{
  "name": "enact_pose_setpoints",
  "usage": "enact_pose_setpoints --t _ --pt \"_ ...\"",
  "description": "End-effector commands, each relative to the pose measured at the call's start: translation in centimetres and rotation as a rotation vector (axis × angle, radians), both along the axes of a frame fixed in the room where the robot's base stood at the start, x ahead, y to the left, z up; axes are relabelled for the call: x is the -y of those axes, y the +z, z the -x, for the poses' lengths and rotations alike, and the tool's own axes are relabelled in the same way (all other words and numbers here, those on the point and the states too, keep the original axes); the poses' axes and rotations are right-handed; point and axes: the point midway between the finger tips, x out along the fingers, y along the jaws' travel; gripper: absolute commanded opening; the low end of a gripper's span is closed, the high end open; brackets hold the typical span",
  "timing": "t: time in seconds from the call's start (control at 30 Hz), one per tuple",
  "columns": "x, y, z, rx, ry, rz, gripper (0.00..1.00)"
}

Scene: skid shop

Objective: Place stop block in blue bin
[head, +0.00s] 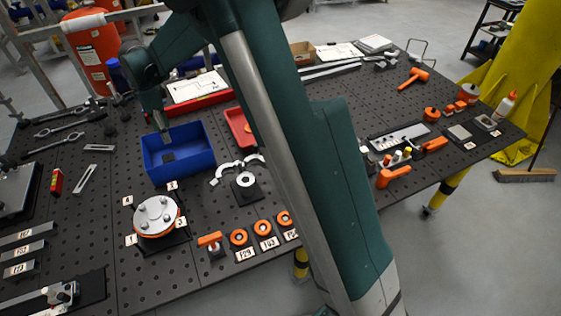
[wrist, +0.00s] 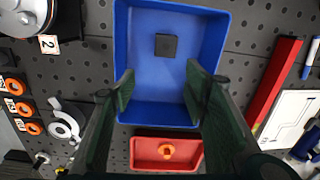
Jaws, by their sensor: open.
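The blue bin (head: 190,172) stands on the dark perforated table, left of the middle in the head view. It fills the upper middle of the wrist view (wrist: 128,50). A small dark square block, which looks like the stop block (wrist: 166,45), lies on the bin floor toward the far wall in the wrist view. It also shows in the bin in the head view (head: 168,157). My gripper (wrist: 160,90) is open and empty, its two fingers apart over the bin. In the head view my gripper (head: 162,128) hangs above the bin, clear of the block.
A red tray (wrist: 138,163) with an orange part sits beside the bin. A round plate with pins (head: 157,214) and several orange rings stand in front. A white sheet (head: 198,87) lies behind. Wrenches and tools lie at the left, and more parts at the right.

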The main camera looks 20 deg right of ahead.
Motion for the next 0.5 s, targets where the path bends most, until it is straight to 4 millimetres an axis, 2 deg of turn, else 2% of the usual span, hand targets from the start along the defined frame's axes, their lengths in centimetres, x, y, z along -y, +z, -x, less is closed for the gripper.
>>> enact_pose_setpoints --t 0.2,0.5 --pt "3.1 3.9 2.4 0.043 0.105 -0.005 0.45" --pt "7.2 8.6 6.3 0.108 0.261 -0.002 0.45"
